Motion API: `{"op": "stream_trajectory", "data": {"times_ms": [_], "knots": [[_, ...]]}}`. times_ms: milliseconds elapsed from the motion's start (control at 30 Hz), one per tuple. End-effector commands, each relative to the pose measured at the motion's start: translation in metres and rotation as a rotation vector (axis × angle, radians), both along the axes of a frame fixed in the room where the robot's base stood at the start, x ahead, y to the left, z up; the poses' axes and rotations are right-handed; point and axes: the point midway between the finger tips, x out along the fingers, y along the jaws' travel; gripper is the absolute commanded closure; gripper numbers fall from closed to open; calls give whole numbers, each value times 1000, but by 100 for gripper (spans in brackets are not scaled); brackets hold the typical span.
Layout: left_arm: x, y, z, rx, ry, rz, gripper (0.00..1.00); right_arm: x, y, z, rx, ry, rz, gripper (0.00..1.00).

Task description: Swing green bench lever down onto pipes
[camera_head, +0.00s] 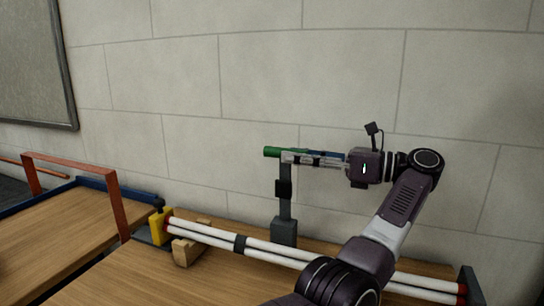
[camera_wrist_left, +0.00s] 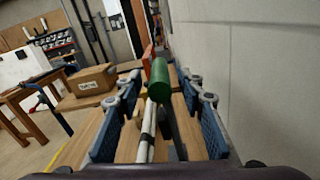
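The green lever handle (camera_head: 271,152) lies level at the top of a dark grey upright lever arm (camera_head: 285,207). The arm stands on a grey block (camera_head: 284,232) behind the white pipes (camera_head: 205,236), so the lever is raised. My left gripper (camera_head: 291,157) is level with the handle, coming from the right. In the left wrist view the green handle (camera_wrist_left: 159,76) is between the two blue fingers, with gaps visible on both sides. The fingers are open and do not appear to grip it. The pipes run below the handle. My right gripper is not in view.
The pipes lie along the wooden bench, with a yellow clamp (camera_head: 160,227) and a wooden block (camera_head: 186,252) at their left end. A red frame (camera_head: 117,203) stands further left. The wall (camera_head: 262,90) is close behind. A cardboard box (camera_wrist_left: 90,80) shows in the wrist view.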

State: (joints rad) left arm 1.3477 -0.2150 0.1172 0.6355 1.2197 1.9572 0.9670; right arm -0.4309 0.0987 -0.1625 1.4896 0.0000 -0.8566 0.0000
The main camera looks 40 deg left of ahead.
Motion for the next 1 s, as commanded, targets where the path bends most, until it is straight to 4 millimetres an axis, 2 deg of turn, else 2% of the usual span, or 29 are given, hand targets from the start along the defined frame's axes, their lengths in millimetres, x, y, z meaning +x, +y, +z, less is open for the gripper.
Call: {"op": "stream_trajectory", "data": {"times_ms": [333, 500, 867, 1000], "knots": [[-14, 42, 0, 3, 0, 1, 64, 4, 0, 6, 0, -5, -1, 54], [-18, 57, 0, 2, 1, 0, 64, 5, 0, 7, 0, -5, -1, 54], [-19, 61, 0, 2, 0, -2, 64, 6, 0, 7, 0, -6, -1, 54], [-20, 61, 0, 2, 1, -1, 78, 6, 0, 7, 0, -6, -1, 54]]}}
